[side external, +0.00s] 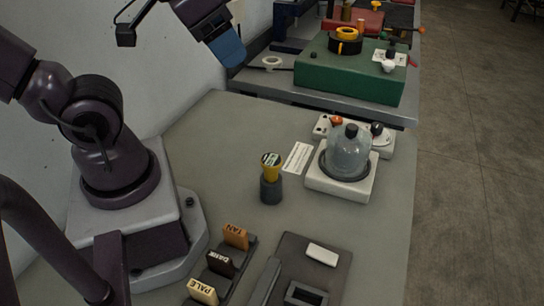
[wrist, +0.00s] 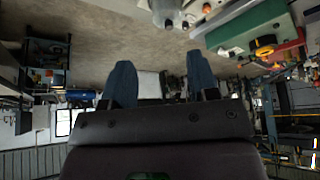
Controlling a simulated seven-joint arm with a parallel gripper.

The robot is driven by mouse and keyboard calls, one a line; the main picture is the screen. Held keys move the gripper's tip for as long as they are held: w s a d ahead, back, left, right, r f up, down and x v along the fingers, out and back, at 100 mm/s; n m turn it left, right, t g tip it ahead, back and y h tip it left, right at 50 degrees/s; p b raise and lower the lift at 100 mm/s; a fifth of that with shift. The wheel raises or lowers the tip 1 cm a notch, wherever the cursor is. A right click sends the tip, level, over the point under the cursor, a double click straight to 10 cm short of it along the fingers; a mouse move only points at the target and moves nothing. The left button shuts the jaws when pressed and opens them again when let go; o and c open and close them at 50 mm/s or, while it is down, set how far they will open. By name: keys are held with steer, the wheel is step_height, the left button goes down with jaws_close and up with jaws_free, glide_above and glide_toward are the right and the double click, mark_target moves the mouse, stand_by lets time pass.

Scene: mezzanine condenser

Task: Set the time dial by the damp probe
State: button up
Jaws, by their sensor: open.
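A probe-like piece with a yellow body and a small display on top (side external: 271,167) stands upright in a dark round holder (side external: 271,190) on the grey bench. Behind the glass dome, a low white unit carries an orange knob (side external: 337,121) and a black knob (side external: 377,128). I cannot tell which knob is the time dial, and any markings are too small to read. My gripper (wrist: 162,70) is open and empty, its two blue fingers apart in the wrist view. In the side view its blue finger (side external: 227,50) is high at the top, well above and away from the probe.
A glass dome (side external: 349,155) stands on a white base, with a printed card (side external: 298,158) beside it. Tiles marked TAN (side external: 236,236), DARK and PALE stand in a rack at the front. A dark tray (side external: 316,240) is beside them. A green box (side external: 350,72) stands on the rear bench.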

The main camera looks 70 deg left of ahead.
steer(key=shift+o, duration=0.6)
steer(key=n+g, duration=0.1)
steer(key=n, duration=3.3)
glide_toward(378, 125)
steer(key=shift+h, duration=0.4)
steer(key=x, duration=0.9)
steer(key=shift+w+a+f, duration=0.1)
steer(key=shift+a+f, duration=0.1)
steer(key=shift+a, duration=0.2)
